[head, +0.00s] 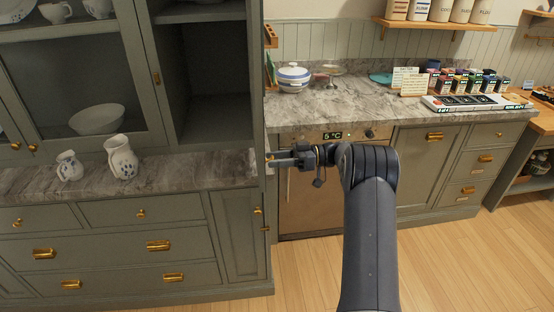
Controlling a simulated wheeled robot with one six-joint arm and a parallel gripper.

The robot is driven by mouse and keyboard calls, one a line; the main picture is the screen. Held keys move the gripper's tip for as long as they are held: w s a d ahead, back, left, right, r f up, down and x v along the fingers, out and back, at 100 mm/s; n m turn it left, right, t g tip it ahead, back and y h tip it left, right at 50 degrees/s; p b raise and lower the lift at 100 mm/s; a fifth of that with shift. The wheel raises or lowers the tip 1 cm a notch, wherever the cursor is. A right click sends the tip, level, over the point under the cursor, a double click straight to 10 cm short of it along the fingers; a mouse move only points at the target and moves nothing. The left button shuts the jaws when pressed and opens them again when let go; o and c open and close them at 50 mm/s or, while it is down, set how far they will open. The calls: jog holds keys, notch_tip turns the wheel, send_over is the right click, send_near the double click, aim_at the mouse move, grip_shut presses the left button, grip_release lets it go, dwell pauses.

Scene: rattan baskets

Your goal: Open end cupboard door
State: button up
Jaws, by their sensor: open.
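The grey-green dresser fills the left side of the head view. Its narrow lower end door (242,235) sits at the right end below the marble top and looks shut, with small brass fittings (258,210) by its right edge. Above it, the upper end compartment (208,118) is uncovered and shows empty shelves; whether the upright panel (257,80) at its right is a door or the side wall, I cannot tell. My gripper (272,160) points left at the dresser's right edge, at about counter height. Its fingers are apart, with nothing seen between them; contact is unclear.
Two patterned jugs (121,158) stand on the dresser's marble top (190,174). Behind my arm are an oven (310,205) and a marble counter (350,105) with a lidded pot (293,78) and small boxes. The wooden floor (440,265) at front right is clear.

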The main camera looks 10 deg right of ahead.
jog(key=d+b, duration=0.2)
jog(key=d, duration=0.9)
jog(key=shift+s, duration=0.3)
jog(key=shift+a, duration=0.15)
jog(key=a, duration=0.3)
jog(key=a+p, duration=0.1)
jog(key=a, duration=0.3)
jog(key=a+p, duration=0.1)
jog(key=a, duration=0.3)
jog(key=shift+w+a, duration=0.25)
jog(key=shift+d, duration=0.1)
